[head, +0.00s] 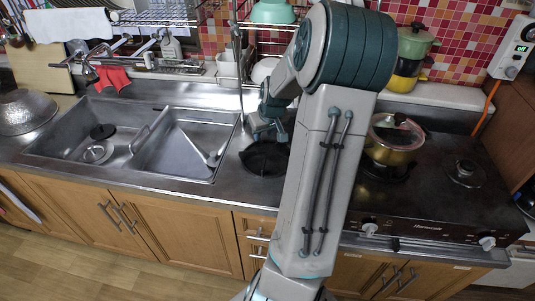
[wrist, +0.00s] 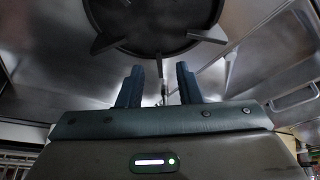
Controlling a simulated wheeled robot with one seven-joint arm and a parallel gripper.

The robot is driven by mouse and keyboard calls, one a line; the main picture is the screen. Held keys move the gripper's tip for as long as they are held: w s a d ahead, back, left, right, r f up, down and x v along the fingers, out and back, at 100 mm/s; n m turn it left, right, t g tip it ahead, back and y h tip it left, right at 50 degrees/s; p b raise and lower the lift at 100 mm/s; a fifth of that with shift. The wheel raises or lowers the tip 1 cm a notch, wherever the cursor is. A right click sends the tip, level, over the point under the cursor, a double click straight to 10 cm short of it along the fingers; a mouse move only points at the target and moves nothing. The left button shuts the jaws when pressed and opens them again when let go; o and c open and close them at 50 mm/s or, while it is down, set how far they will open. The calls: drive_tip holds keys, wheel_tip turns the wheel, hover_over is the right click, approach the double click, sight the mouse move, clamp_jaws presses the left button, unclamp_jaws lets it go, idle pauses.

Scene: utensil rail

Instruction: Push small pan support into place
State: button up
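My gripper (head: 270,137) is just above the support's far side in the head view. In the wrist view its two fingers (wrist: 162,72) are apart with a clear gap between them, below the support's rim. I cannot tell whether they touch it.
The stove (head: 430,205) is to the right, with a gold lidded pot (head: 393,148) on its left burner and a burner (head: 466,172) at right. The double sink (head: 160,150) lies left. A green and yellow pot stack (head: 410,62) stands behind the stove.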

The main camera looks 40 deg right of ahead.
sight(262, 142)
drive_tip(key=x, duration=0.5)
drive_tip(key=shift+s+f, duration=0.15)
drive_tip(key=shift+d, duration=0.1)
clamp_jaws()
